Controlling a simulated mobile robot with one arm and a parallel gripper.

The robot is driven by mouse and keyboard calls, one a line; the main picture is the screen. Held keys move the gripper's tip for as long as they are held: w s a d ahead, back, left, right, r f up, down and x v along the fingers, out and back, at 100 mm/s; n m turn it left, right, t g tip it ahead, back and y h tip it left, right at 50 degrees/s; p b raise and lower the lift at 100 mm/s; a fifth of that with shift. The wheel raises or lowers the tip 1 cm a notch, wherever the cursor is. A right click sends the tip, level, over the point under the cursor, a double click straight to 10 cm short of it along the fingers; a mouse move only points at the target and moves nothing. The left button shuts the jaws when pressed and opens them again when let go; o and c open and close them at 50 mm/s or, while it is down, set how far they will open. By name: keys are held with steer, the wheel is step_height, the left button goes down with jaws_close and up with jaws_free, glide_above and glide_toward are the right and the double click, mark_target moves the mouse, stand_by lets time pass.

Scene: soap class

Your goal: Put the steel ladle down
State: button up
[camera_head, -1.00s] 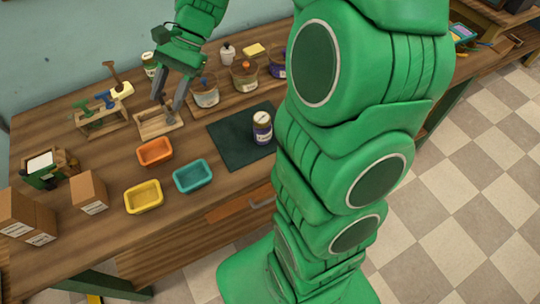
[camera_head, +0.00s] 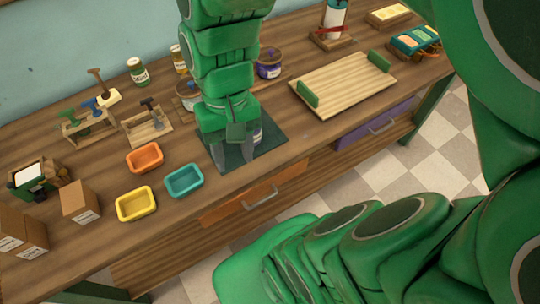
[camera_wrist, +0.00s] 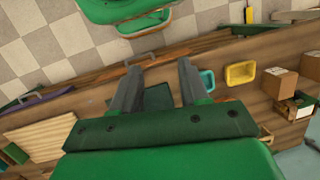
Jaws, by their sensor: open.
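My gripper (camera_head: 233,158) is open over the dark green mat (camera_head: 275,143), with its fingers pointing down. It also shows in the wrist view (camera_wrist: 158,68), with nothing visible held between the fingers. My gripper is well apart from this rack.
Orange (camera_head: 144,158), teal (camera_head: 184,180) and yellow (camera_head: 136,204) trays sit left of the mat. Another tool rack (camera_head: 88,128) stands behind them. Cardboard boxes (camera_head: 80,203) are at the left. A wooden tray (camera_head: 345,85) with green handles lies to the right.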

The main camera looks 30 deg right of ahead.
steer(key=shift+n+t+h, duration=0.3)
steer(key=shift+n+h, duration=0.3)
steer(key=shift+h, duration=0.1)
steer(key=s+d, duration=0.1)
steer(key=s, duration=0.1)
steer(key=s+d, duration=0.2)
steer(key=shift+d+f, duration=0.1)
steer(key=shift+d, duration=0.15)
stand_by(0.4)
